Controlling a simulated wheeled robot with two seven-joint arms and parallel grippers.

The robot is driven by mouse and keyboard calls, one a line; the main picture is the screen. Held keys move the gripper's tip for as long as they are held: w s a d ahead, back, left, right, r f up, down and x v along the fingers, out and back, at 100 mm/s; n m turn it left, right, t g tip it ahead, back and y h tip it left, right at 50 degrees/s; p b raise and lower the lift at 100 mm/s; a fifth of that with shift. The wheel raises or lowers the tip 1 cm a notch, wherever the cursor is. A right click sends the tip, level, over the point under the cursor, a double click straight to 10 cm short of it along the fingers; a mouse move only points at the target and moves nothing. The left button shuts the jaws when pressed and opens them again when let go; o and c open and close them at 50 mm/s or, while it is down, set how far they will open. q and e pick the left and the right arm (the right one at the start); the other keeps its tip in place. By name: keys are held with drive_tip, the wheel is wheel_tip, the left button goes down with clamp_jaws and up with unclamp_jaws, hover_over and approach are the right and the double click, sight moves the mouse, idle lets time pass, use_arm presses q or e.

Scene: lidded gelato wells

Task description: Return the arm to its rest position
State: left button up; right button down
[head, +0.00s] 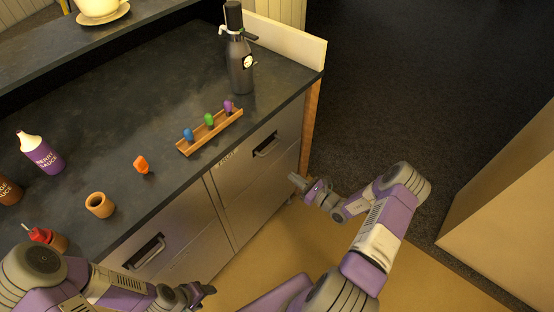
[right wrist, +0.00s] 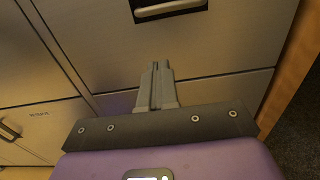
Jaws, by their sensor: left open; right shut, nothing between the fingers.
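My right gripper (head: 305,186) is in front of the counter's drawer fronts near the right corner, below the countertop. In the right wrist view its fingers (right wrist: 160,82) are together with nothing between them. My left gripper (head: 198,291) is low at the bottom of the head view, in front of the lower cabinet fronts. Its jaws are open and I see nothing in them. Both arms are clear of the countertop objects.
The dark countertop (head: 110,120) holds a wooden rack (head: 212,132) with coloured pieces, an orange piece (head: 142,164), a wooden cup (head: 99,205), a purple sauce bottle (head: 40,152) and a dark siphon (head: 239,65). A drawer handle (right wrist: 170,8) is close. Floor is open at right, before a pale block (head: 505,215).

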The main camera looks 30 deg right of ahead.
drive_tip(key=shift+s, duration=0.1)
drive_tip(key=s+a+f+n+g+y, duration=0.2)
drive_tip(key=s+a+n+g+y, duration=0.25)
drive_tip(key=a, duration=0.55)
drive_tip(key=s+a+f+n+g+y, duration=0.25)
drive_tip(key=a+n+g, duration=0.35)
drive_tip(key=a, duration=0.4)
drive_tip(key=s+a+f+n+g+h, duration=0.1)
drive_tip(key=s+a+n+g+h, duration=0.2)
drive_tip(key=s+n, duration=0.3)
drive_tip(key=s+a+f+n+g+h, duration=0.1)
drive_tip(key=s+a+n+g+h, duration=0.2)
drive_tip(key=n, duration=1)
drive_tip(key=s+h, duration=0.2)
drive_tip(key=s, duration=0.1)
drive_tip(key=shift+a+f+h, duration=0.15)
drive_tip(key=shift+a+h, duration=0.15)
